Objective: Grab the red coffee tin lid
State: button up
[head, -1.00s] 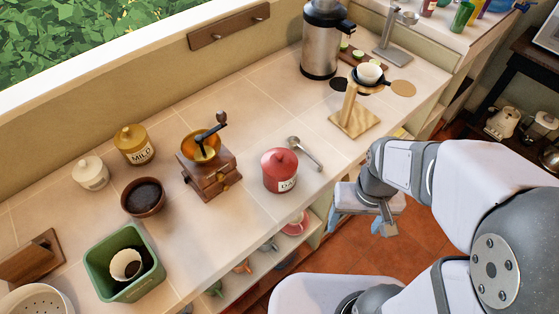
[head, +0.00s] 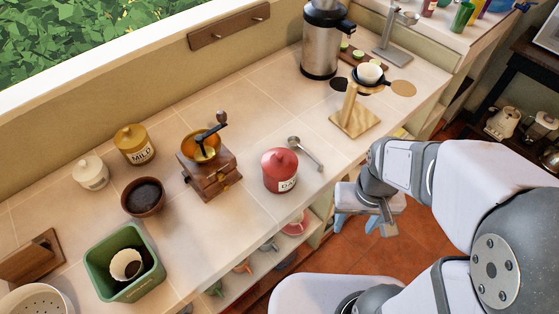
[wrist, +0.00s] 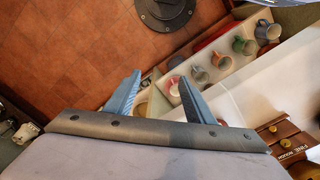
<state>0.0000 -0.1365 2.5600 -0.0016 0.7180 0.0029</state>
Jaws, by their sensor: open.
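In the wrist view my gripper (wrist: 160,77) is open, over the floor and open shelf. I cannot make out the red tin in the wrist view.
A wooden grinder (head: 210,174) stands left of the tin and a metal scoop (head: 304,152) lies close on its right. A wooden dripper stand (head: 354,120) is farther right. Mugs (wrist: 198,75) sit on the shelf below. Counter in front of the tin is clear.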

jog(key=n+t+h+b, duration=0.5)
jog(key=n+t+b, duration=0.8)
jog(key=n, duration=1.9)
send_near(278, 158)
jog(key=w+f, duration=0.1)
jog(key=w, duration=0.2)
jog(key=shift+g, duration=0.3)
jog(key=shift+d+p+x, duration=0.25)
jog(key=shift+p+x, duration=0.15)
jog(key=shift+x, duration=1.3)
jog(key=shift+d+p+x, duration=0.25)
jog(key=shift+p+x, duration=0.15)
jog(key=shift+x, duration=1.25)
jog(key=shift+w+d+f, duration=0.1)
jog(key=shift+w+d, duration=0.1)
jog(key=shift+w, duration=0.25)
